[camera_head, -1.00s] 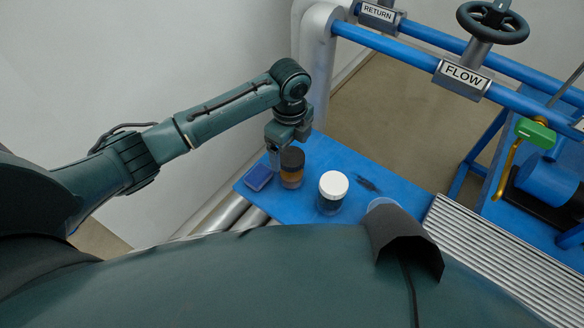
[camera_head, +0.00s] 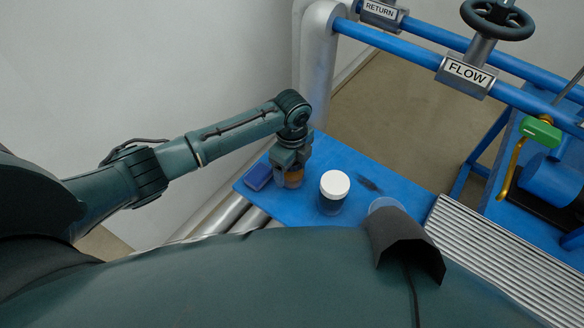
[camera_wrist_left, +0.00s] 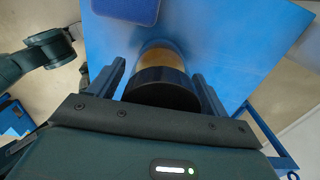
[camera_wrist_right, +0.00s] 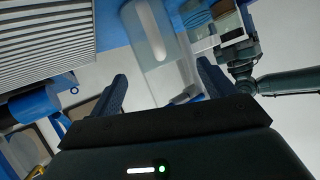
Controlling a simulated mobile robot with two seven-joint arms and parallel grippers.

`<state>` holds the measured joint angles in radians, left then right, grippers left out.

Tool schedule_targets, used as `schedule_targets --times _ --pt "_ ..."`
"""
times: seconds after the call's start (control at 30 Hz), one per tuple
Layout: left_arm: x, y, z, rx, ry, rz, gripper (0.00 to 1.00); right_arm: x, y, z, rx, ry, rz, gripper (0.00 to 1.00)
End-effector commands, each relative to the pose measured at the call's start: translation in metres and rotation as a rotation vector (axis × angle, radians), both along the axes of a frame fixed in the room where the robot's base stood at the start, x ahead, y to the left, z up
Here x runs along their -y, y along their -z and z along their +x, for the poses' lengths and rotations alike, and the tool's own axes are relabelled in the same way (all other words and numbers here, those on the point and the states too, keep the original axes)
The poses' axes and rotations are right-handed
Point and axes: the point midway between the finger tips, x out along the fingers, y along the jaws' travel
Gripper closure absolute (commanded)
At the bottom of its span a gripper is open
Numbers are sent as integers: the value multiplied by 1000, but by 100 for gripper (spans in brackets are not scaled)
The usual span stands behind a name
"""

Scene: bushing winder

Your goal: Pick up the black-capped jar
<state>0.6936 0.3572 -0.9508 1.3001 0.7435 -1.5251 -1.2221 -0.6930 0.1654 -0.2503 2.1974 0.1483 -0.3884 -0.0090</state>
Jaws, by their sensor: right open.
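The black-capped jar (camera_head: 293,179) has amber contents and stands on the blue table at the left end. My left gripper (camera_head: 290,164) is right over it and hides its cap in the head view. In the left wrist view the black cap (camera_wrist_left: 162,90) lies between the two fingers of the left gripper (camera_wrist_left: 160,72). The fingers are open around the jar, with a narrow gap showing at the left side. My right gripper (camera_wrist_right: 162,78) is open in the right wrist view. A clear container (camera_wrist_right: 158,50) shows beyond and between its fingers.
A white-capped jar (camera_head: 333,194) stands to the right of the black-capped jar. A dark blue box (camera_head: 258,177) lies just left of it. A clear round object (camera_head: 383,204) is at the table's near right. Blue pipes and a ribbed grey panel (camera_head: 490,258) are to the right.

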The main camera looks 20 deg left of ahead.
Motion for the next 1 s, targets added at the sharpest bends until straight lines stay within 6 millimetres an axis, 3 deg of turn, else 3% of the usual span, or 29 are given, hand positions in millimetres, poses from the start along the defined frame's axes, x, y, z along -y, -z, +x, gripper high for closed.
schedule_targets --times 0.57,0.8,1.0 --pt "0 -1 0 1 0 0 70 0 1 -1 -3 1 1 18" --pt "0 -5 1 2 0 -1 72 0 -1 -1 -2 0 0 18" --pt "0 -38 1 5 1 -1 72 0 -6 1 -3 -2 -3 18"
